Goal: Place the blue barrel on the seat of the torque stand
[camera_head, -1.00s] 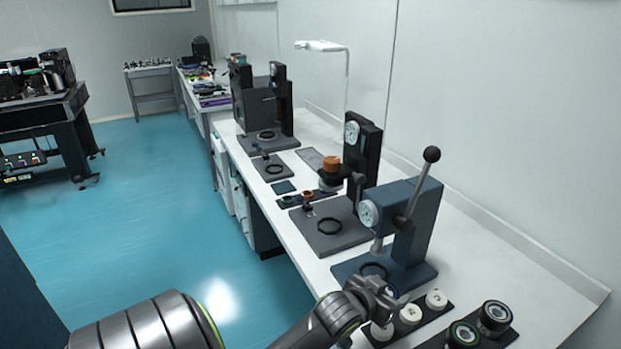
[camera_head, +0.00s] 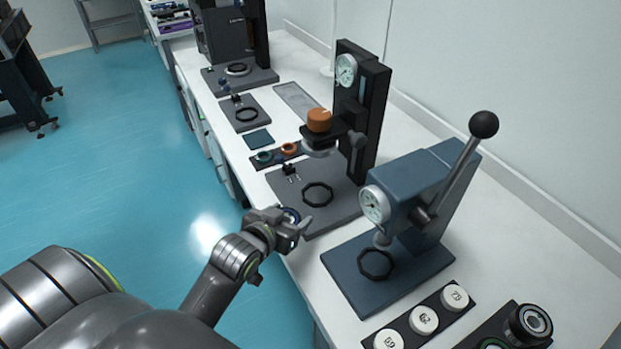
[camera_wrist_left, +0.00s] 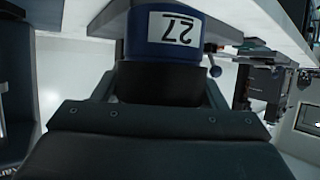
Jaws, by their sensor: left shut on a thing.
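My left gripper (camera_head: 296,224) is shut on the blue barrel (camera_head: 289,215), at the front edge of the bench beside the base of the black-column stand. In the left wrist view the blue barrel (camera_wrist_left: 165,38) carries a white label reading 27, upside down. A black-column stand (camera_head: 371,100) has a dial, an orange knob and a dark ring seat (camera_head: 318,194) on its grey base. A blue lever press (camera_head: 412,190) with a dial has a ring seat (camera_head: 375,264) on its blue base. I cannot tell which is the torque stand. My right gripper is not in view.
White numbered caps (camera_head: 424,320) stand on a black strip at front right, near a dark cylinder (camera_head: 530,323). A small rack with rings (camera_head: 284,152) and a grey plate (camera_head: 245,114) with a ring lie farther back. Another dark stand (camera_head: 236,75) is at the back.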

